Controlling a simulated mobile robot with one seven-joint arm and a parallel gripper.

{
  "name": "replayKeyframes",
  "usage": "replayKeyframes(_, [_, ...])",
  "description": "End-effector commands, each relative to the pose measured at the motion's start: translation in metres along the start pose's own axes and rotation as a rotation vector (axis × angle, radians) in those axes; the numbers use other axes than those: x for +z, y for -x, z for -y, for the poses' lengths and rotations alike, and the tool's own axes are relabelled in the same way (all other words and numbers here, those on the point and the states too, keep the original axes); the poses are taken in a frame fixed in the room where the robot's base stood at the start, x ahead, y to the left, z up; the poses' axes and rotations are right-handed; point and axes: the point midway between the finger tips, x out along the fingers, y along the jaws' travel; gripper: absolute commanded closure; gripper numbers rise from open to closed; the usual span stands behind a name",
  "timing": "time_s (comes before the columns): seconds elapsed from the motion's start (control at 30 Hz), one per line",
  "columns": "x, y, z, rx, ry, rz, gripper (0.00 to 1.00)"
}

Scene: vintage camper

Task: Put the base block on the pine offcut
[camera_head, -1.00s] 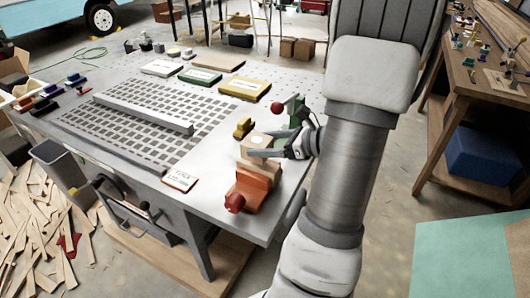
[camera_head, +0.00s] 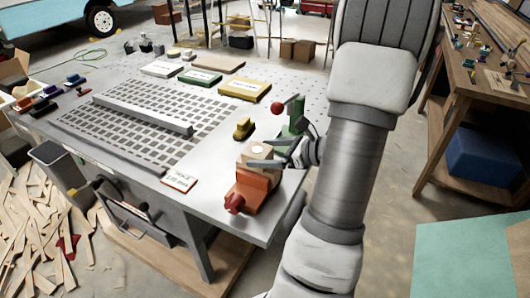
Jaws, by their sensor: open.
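A pale wooden block (camera_head: 255,158) with a light round spot on its top is at the right end of the metal table, just behind the orange clamp-like fixture. I take it to be the base block. My gripper (camera_head: 257,152) reaches in from the right with its two dark fingers spread at the block; contact cannot be told. A flat tan board (camera_head: 219,63) lies at the back of the table and may be the pine offcut. The underside of the block is hidden by the orange fixture.
The orange fixture (camera_head: 258,188) with a red knob stands at the front. Green (camera_head: 200,76) and yellow (camera_head: 244,89) labelled boxes lie farther back.

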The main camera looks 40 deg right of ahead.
Motion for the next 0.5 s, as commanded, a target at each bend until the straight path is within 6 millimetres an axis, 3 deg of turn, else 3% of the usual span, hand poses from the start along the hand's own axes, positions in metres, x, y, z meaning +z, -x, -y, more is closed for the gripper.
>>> replayKeyframes(0.17, [0.003, 0.021, 0.001, -0.004, 0.001, -0.001, 0.0])
replayKeyframes(0.5, [0.003, 0.093, 0.001, -0.004, 0.001, -0.001, 0.0])
